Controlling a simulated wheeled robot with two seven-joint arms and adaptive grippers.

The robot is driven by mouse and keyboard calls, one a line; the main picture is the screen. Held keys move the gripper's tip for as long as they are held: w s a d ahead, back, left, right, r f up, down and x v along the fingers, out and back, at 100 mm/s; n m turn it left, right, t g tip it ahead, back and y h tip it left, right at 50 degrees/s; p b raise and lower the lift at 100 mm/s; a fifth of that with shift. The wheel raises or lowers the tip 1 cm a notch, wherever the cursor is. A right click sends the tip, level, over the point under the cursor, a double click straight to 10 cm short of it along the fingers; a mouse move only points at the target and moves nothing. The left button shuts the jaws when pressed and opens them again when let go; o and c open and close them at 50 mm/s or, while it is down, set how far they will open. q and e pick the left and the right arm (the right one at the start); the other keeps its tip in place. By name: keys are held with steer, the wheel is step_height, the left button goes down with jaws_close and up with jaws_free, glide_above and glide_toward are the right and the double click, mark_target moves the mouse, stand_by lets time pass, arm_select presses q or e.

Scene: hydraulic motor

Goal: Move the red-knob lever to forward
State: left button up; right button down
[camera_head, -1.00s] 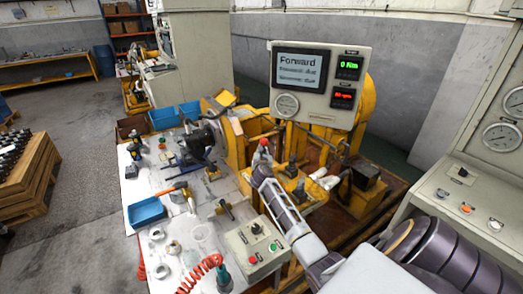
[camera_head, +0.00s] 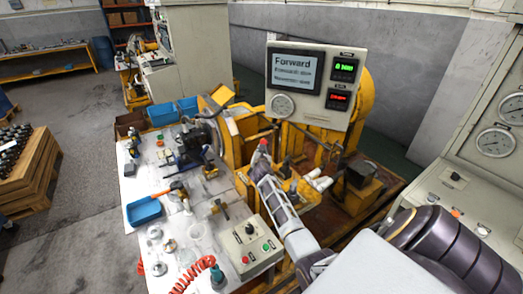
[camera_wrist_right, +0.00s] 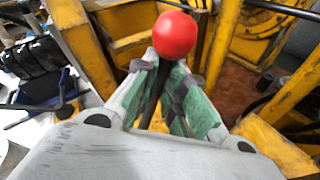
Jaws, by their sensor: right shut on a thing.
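The red knob (camera_head: 264,142) tops a dark lever on the yellow test stand. In the right wrist view the red knob (camera_wrist_right: 175,36) is round and stands just beyond my fingertips. My right gripper (camera_wrist_right: 165,75) is shut on the dark lever shaft (camera_wrist_right: 156,92) below the knob, with green pads on both sides. In the head view my right gripper (camera_head: 263,165) reaches up to the lever from the lower right. The display panel (camera_head: 297,66) reads "Forward" in its top line. My left gripper is not in view.
A white workbench (camera_head: 135,180) with a blue tray (camera_head: 144,210), tools and a control box (camera_head: 251,247) is at left. The yellow frame (camera_head: 362,195) surrounds the lever closely. A grey gauge console (camera_head: 455,200) stands at right.

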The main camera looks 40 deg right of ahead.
steer(key=shift+d+r, duration=0.2)
steer(key=shift+r, duration=0.15)
steer(key=c, duration=1.5)
jaws_free()
steer(key=shift+d+f, duration=0.1)
steer(key=shift+s+a+f, duration=0.1)
steer(key=shift+a+f, duration=0.05)
steer(key=shift+a, duration=0.1)
steer(key=shift+v, duration=5.85)
